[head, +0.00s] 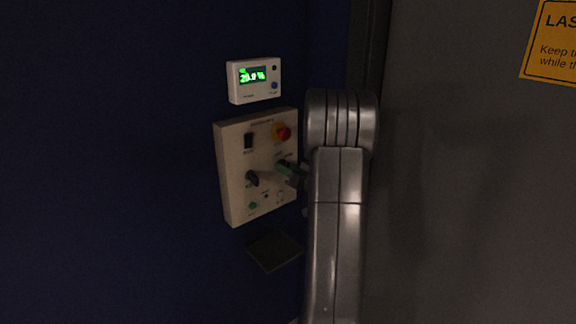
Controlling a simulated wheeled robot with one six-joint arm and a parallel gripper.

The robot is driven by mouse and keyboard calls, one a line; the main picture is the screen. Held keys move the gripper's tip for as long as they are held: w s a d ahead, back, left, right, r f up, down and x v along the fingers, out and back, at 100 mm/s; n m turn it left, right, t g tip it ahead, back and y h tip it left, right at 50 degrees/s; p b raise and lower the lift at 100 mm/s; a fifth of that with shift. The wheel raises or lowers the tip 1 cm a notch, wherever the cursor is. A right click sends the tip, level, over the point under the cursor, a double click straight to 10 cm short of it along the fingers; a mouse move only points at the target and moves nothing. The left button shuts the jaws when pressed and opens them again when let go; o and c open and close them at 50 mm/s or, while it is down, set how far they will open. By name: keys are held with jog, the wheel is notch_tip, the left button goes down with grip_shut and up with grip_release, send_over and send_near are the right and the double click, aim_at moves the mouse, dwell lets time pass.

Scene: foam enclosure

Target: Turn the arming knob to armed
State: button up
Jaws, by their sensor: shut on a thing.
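A cream control panel (235,150) is mounted on the dark blue wall. My gripper (283,168) is at the right half of the panel, below the red emergency button. It is shut on a control there, which I take to be the arming knob. The knob is mostly hidden by my fingers, and its pointer and label cannot be read. A separate black knob (252,178) sits to the left of my gripper, apart from it.
A white display box (254,80) hangs above. A dark plate (275,251) is below. A grey door with an orange sign (551,42) stands right.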

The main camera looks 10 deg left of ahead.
jog(key=shift+w+d+m+p, duration=0.1)
jog(key=shift+m+p, duration=2)
jog(key=shift+m, duration=2.1)
jog(key=o, duration=0.9)
jog(key=shift+o, duration=0.2)
jog(key=shift+d+f, duration=0.1)
jog(key=b+v, duration=0.3)
jog(key=v, duration=1)
jog(key=shift+s+d, duration=0.2)
jog(key=shift+s, duration=0.05)
